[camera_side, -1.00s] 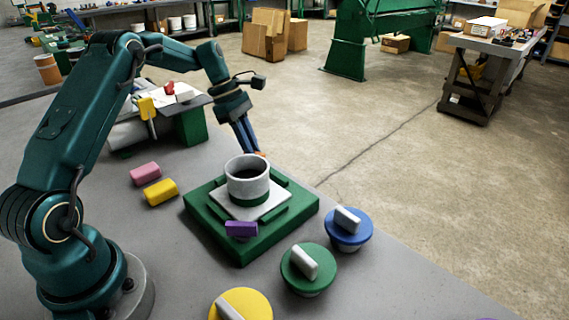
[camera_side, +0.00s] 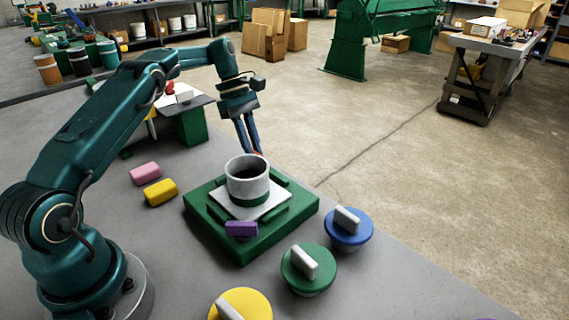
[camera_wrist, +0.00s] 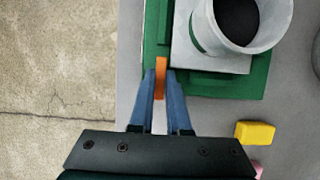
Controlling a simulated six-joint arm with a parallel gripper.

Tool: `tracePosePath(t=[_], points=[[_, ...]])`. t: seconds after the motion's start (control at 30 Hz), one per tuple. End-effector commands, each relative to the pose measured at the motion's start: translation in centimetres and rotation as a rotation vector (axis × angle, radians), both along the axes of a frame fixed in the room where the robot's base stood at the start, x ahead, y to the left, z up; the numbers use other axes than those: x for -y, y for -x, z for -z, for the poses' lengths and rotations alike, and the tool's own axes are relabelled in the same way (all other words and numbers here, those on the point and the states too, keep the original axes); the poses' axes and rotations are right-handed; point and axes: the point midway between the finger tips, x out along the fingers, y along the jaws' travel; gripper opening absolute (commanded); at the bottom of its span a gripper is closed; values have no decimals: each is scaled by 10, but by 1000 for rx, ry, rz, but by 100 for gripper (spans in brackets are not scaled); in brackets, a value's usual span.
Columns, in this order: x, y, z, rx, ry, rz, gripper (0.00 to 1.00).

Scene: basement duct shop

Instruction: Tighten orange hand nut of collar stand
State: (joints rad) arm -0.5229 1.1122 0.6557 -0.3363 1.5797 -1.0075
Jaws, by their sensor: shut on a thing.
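The collar stand has a green base (camera_side: 235,248) with a white plate (camera_side: 222,204) and an upright grey collar (camera_side: 247,187) on it; in the wrist view the collar (camera_wrist: 207,28) is at the upper right. The orange hand nut (camera_wrist: 160,77) is at the edge of the green base (camera_wrist: 226,86), on the far side in the side view, where the collar and fingers mostly hide it. My gripper (camera_wrist: 160,84) is shut on the orange hand nut, with one blue finger on each side. In the side view my gripper (camera_side: 253,151) points down behind the collar.
A purple block (camera_side: 241,229) sits at the stand's near side. Pink (camera_side: 145,173) and yellow (camera_side: 160,192) blocks lie to its left. Blue (camera_side: 348,234), green (camera_side: 308,271) and yellow (camera_side: 240,304) knobbed lids lie right and in front. The table edge runs close behind the stand.

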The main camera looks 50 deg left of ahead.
Motion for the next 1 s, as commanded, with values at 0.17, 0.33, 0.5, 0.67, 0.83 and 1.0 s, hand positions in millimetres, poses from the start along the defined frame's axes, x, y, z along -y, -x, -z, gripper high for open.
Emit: tracePosePath(t=[0.17,0.33,0.5,0.67,0.83,1.0], points=[[-1,1,-2,-1,-1,0,0],[-1,1,-1,-1,-1,0,38],[0,0,-1,0,0,-1,45],[0,0,-1,0,0,-1,45],[0,1,-1,-1,1,-22,45],[0,1,-1,-1,1,-87,45]])
